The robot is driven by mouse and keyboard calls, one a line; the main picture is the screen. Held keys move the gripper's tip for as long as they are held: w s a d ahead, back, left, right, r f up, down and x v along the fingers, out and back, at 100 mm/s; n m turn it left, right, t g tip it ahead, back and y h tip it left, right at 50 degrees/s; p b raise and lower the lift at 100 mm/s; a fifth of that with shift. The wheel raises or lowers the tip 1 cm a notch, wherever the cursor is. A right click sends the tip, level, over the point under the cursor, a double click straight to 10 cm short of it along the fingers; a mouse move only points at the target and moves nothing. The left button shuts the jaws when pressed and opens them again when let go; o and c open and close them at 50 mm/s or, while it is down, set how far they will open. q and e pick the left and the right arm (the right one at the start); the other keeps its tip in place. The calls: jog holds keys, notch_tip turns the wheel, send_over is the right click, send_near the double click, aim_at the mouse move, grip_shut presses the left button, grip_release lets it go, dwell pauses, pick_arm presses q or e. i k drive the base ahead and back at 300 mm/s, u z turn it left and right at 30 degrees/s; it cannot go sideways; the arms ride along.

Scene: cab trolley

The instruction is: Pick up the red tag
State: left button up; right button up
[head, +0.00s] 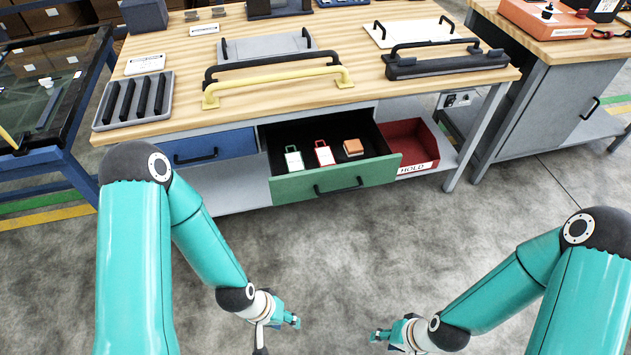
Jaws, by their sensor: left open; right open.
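The red tag (324,154) is a white card with a red top and loop, lying in the open green-fronted drawer (340,183). A green-topped tag (293,158) lies to its left and an orange-brown block (352,147) to its right in the same drawer. My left gripper (292,321) is low over the floor, in front of the drawer and well apart from it, open and empty. My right gripper (378,336) is also low over the floor, to the right of the left one, open and empty.
A wooden workbench (180,107) stands above the drawer, with a yellow handle bar (280,90) and dark handles on it. A closed blue drawer (225,146) is at left. A red HOLD bin (415,143) is right of the open drawer. Floor between is clear.

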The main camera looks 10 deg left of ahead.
aim_at(325, 155)
jog(key=u, duration=0.1)
jog(key=k, duration=0.45)
jog(key=u, duration=0.6)
jog(key=i, duration=0.9)
jog(key=u, duration=0.05)
